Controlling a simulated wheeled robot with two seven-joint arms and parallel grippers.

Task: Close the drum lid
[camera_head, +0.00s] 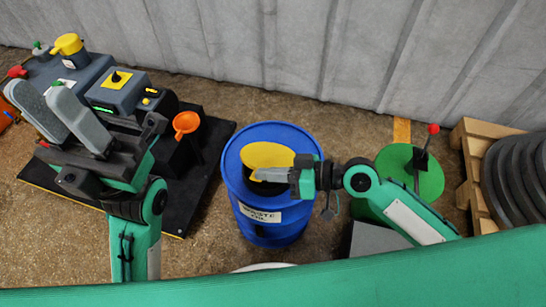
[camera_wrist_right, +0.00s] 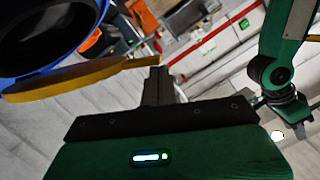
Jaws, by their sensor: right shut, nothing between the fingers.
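The blue drum (camera_head: 262,222), labelled as waste oil, stands in the middle of the head view. Its yellow lid (camera_head: 266,154) is tilted open, with a dark opening showing under it. In the right wrist view the lid (camera_wrist_right: 80,76) is seen edge-on beside the drum's dark mouth (camera_wrist_right: 48,25). My right gripper (camera_head: 257,174) is shut and empty, its fingertips at the lid's lower edge in the head view. In the right wrist view the fingertips (camera_wrist_right: 157,72) are close to the lid's end; contact is unclear. My left gripper (camera_head: 37,88) is open, away from the drum.
A green drum (camera_head: 424,182) with a red-knobbed lever is on the right, near a pallet (camera_head: 470,140) with dark rings. A corrugated wall runs behind.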

